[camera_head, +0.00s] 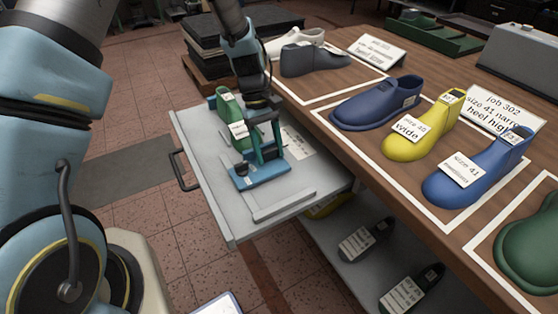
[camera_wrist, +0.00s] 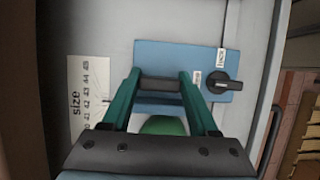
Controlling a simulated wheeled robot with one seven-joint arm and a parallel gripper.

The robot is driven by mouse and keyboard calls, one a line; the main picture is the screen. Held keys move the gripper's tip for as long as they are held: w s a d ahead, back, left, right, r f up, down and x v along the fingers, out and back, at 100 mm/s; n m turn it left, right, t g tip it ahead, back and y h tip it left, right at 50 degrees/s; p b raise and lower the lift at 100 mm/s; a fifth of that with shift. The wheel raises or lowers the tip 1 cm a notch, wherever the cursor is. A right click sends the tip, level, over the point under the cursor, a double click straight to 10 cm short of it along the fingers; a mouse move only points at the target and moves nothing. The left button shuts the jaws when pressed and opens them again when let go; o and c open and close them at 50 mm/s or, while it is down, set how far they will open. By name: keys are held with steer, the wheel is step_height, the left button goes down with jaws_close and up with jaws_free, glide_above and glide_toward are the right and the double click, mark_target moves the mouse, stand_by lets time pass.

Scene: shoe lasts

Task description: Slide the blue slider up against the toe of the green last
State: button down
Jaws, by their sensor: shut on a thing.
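The blue slider (camera_head: 272,175) is a flat plate with a dark knob, lying in the pulled-out grey drawer. In the wrist view the slider (camera_wrist: 180,55) shows its black knob (camera_wrist: 222,83) and small white labels. The green last (camera_head: 222,108) lies behind it in the drawer with a tag on it. Its rounded green end (camera_wrist: 164,125) shows between my fingers, close to the slider's edge; whether they touch is unclear. My gripper (camera_head: 262,155) points down over the slider, with its teal fingers (camera_wrist: 160,82) shut on the slider's dark crossbar.
A printed size scale (camera_wrist: 88,95) lies beside the slider. The drawer (camera_head: 285,208) has a raised strip at its front and a rim. A wooden bench (camera_head: 330,90) with blue, yellow and other lasts stands to the right. A lower shelf (camera_head: 345,262) holds more lasts.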

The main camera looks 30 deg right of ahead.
steer(key=shift+w, duration=0.9)
steer(key=shift+c, duration=0.8)
jaws_free()
steer(key=b+v, duration=0.2)
steer(key=v, duration=0.9)
steer(key=shift+s, duration=0.1)
